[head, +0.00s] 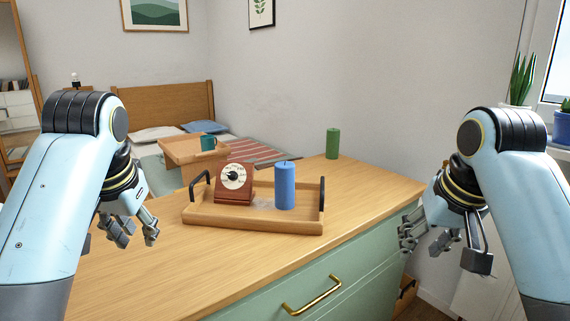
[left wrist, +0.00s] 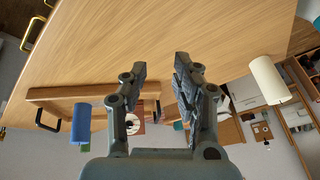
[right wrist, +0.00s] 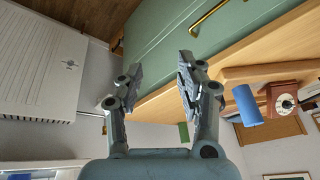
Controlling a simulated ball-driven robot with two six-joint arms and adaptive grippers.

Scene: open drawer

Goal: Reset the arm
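My left gripper (head: 133,232) hangs above the left part of the wooden dresser top, left of the tray. In the left wrist view its two fingers (left wrist: 161,80) are apart with nothing between them. My right gripper (head: 444,244) hangs off the right end of the green dresser. In the right wrist view its fingers (right wrist: 160,78) are also apart and empty. Neither gripper touches an object. The dresser's drawer front (head: 345,275) with a brass handle (head: 311,296) appears closed.
A wooden tray (head: 250,222) with black handles holds a red-brown dial timer (head: 234,182) and a blue candle (head: 285,187). A green candle (head: 333,143) stands behind. A white cylinder (left wrist: 269,80) shows in the left wrist view. A bed (head: 240,150) stands beyond.

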